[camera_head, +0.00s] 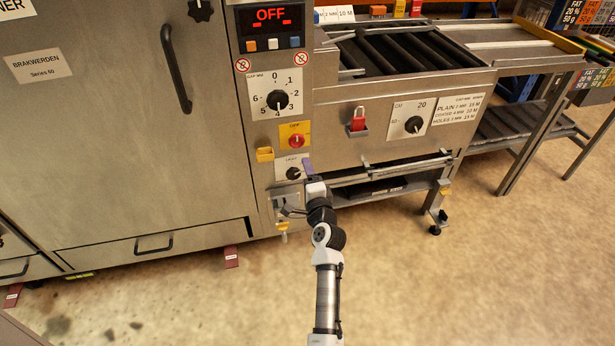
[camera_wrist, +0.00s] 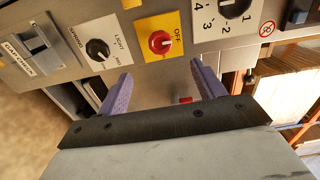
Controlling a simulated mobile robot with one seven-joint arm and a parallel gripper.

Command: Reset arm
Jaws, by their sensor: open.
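My gripper (camera_wrist: 161,68) is open, with two purple fingers spread apart and nothing between them in the wrist view. In the head view my gripper (camera_head: 309,170) is at the end of my outstretched arm, close in front of the lower control panel of the machine. A black light knob (camera_wrist: 97,50) and a red off knob (camera_wrist: 160,42) on a yellow plate lie beyond the fingers. In the head view the light knob (camera_head: 293,174) is just left of the gripper and the red knob (camera_head: 296,140) above it. Contact with the panel cannot be told.
A large steel door (camera_head: 120,110) fills the left. A conveyor (camera_head: 400,55) with rollers and a red switch (camera_head: 358,120) is at the upper right. A numbered dial (camera_head: 277,100) sits higher on the panel. The floor (camera_head: 480,270) at right is clear.

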